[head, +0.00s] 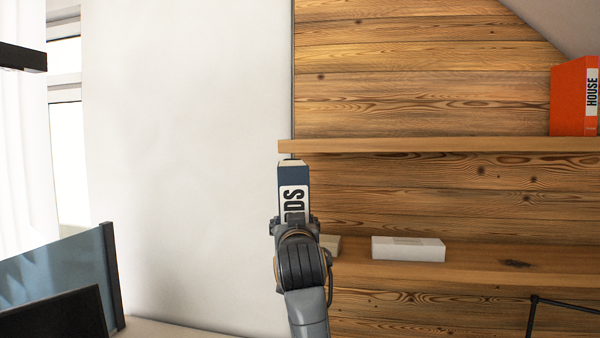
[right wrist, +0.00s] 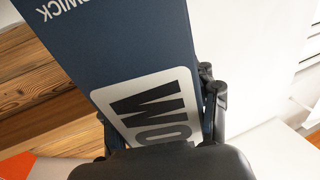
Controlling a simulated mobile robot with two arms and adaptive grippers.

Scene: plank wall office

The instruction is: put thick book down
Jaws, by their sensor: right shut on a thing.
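The thick book (head: 293,175) is dark blue with a white label and stands upright in my right gripper (head: 296,220). The gripper is shut on its lower part. The book's top is near the left end of the upper wooden shelf (head: 400,146) in the head view. I cannot tell whether the two touch. In the right wrist view the blue cover (right wrist: 140,45) fills the middle, between the gripper's fingers (right wrist: 160,125). My left gripper is not in view.
An orange book (head: 572,100) stands on the upper shelf at the right. A white box (head: 408,249) lies on the lower shelf (head: 460,268), with bare shelf to its right. A dark screen (head: 60,315) and a glass panel (head: 70,265) are at lower left.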

